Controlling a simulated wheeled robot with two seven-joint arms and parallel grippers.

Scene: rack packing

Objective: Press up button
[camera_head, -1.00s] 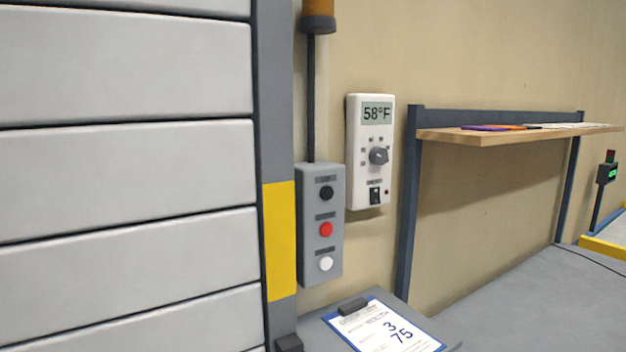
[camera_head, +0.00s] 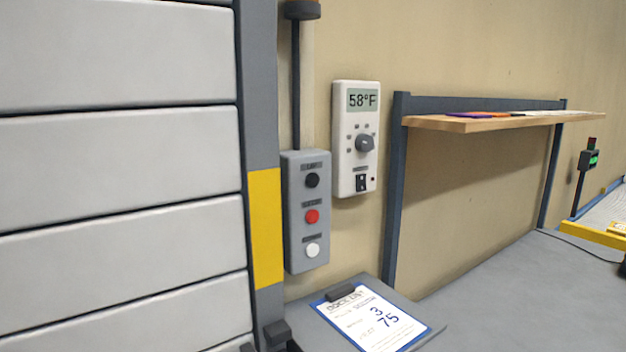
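A grey control box (camera_head: 306,232) hangs on the tan wall beside the door frame. It has three round buttons in a column: a black button (camera_head: 312,180) on top, a red button (camera_head: 311,216) in the middle and a white button (camera_head: 312,250) at the bottom. Each has a small label above it, too small to read surely. A white panelled door (camera_head: 110,160) stands shut on the left as far as it shows. Neither of my grippers is in view.
A thermostat (camera_head: 346,150) reading 58°F is right of the box. A clipboard (camera_head: 418,330) showing 3 and 75 lies on a grey surface below. A wooden shelf (camera_head: 480,124) juts out at right. A yellow-striped frame post (camera_head: 265,225) stands left of the box.

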